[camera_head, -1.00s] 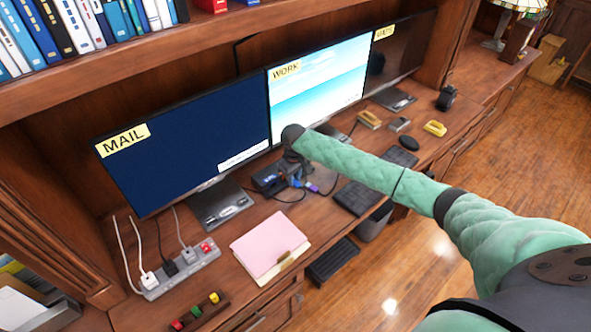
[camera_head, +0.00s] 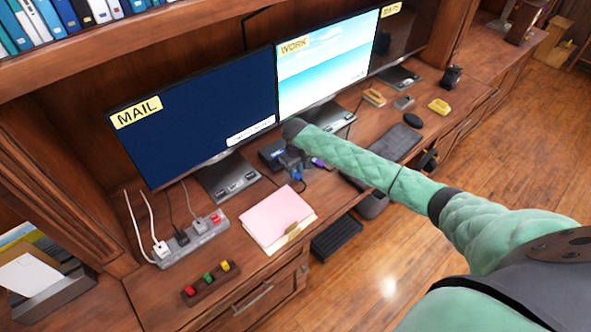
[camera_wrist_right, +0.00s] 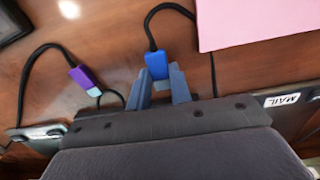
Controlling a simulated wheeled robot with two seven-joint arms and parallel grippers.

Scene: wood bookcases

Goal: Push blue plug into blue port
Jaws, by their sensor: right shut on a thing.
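The blue plug (camera_wrist_right: 157,65) is on a black cable and sits between the fingers of my right gripper (camera_wrist_right: 160,88), which is shut on it above the desk. In the head view my right gripper (camera_head: 294,160) is beside a small black box (camera_head: 270,152) below the gap between the MAIL and WORK monitors. The blue plug (camera_head: 297,175) shows just under the gripper there. A purple plug (camera_wrist_right: 83,77) lies to the left in the wrist view. The blue port cannot be made out clearly. My left gripper is out of view.
A pink folder (camera_head: 277,217) lies near the desk's front edge. A power strip (camera_head: 190,240) with plugs and cables is at the left. A keyboard (camera_head: 390,143) lies to the right, partly behind my arm. Monitors line the back of the desk.

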